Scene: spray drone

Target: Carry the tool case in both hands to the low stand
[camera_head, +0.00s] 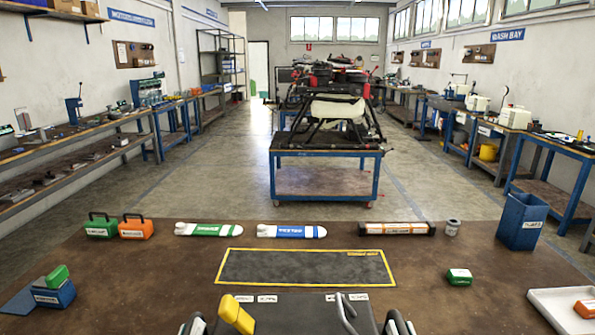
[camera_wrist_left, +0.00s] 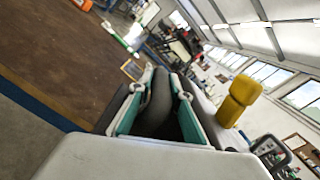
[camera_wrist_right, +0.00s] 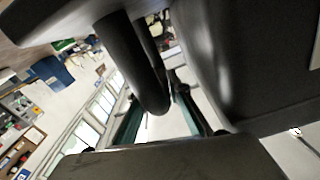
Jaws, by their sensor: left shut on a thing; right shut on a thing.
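The tool case (camera_head: 290,318) is a dark grey open-topped box at the bottom edge of the head view, cut off by the frame. A yellow-handled tool (camera_head: 237,314) and a grey curved metal tool (camera_head: 345,314) stick up from it. My left gripper (camera_head: 195,326) is at its left side and my right gripper (camera_head: 399,325) at its right side. In the left wrist view, my left gripper (camera_wrist_left: 155,105) is shut on a dark handle (camera_wrist_left: 158,88). In the right wrist view, my right gripper (camera_wrist_right: 158,115) is shut on a black handle (camera_wrist_right: 132,62). No low stand can be made out.
The brown workbench (camera_head: 150,275) bears a yellow-outlined mat (camera_head: 305,267), green and orange small cases, two wrapped propellers, a blue bin (camera_head: 521,221) and a white tray (camera_head: 545,300). Beyond stands a blue wheeled cart (camera_head: 325,178) with a drone. Side benches leave open floor aisles.

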